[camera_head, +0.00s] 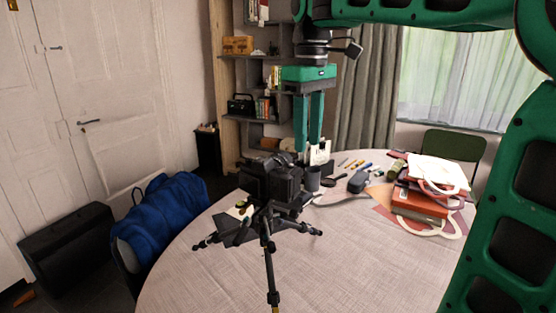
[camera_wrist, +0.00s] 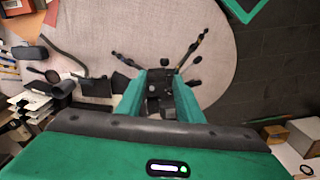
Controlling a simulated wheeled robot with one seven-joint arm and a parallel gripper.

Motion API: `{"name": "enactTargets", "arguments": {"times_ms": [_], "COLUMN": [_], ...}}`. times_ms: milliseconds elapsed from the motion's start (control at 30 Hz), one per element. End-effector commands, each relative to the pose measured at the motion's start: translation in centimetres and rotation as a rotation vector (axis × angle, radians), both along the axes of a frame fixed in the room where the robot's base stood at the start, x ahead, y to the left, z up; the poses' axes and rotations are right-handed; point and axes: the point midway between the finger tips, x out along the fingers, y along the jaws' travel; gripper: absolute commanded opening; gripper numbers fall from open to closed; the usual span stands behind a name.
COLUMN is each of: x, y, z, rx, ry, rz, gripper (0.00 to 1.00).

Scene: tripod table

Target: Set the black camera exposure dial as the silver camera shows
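The black camera (camera_head: 258,187) stands on a small black tripod (camera_head: 268,243) on the round table (camera_head: 200,275). My gripper (camera_head: 308,149) points down above and behind the camera in the head view, with a gap between its green fingers. In the wrist view the camera (camera_wrist: 158,102) shows between the two fingers (camera_wrist: 160,76), which look apart with nothing held. I see no contact with the camera. The exposure dial and its setting are too small to make out. I cannot pick out a silver camera for certain in either view.
Red and white books or bags (camera_head: 428,190) are piled at the table's right. Pens, a dark pouch (camera_head: 358,181) and a dark cup (camera_head: 313,178) lie behind the camera.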

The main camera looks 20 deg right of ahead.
Motion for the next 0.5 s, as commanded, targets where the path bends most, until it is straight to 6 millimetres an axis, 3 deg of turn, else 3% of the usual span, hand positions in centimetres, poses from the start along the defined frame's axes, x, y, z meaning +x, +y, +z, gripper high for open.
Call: {"name": "enactTargets", "arguments": {"times_ms": [100,233,367,500], "x": [2.1,3.0,3.2,3.2], "y": [3.1,4.9,5.4,5.4], "z": [2.5,4.0,4.1,3.0], "rx": [0.004,0.006,0.007,0.008], "ry": [0.0,0.001,0.001,0.003], "rz": [0.146,0.232,0.259,0.258], "gripper": [0.33,0.33,0.33,0.33]}}
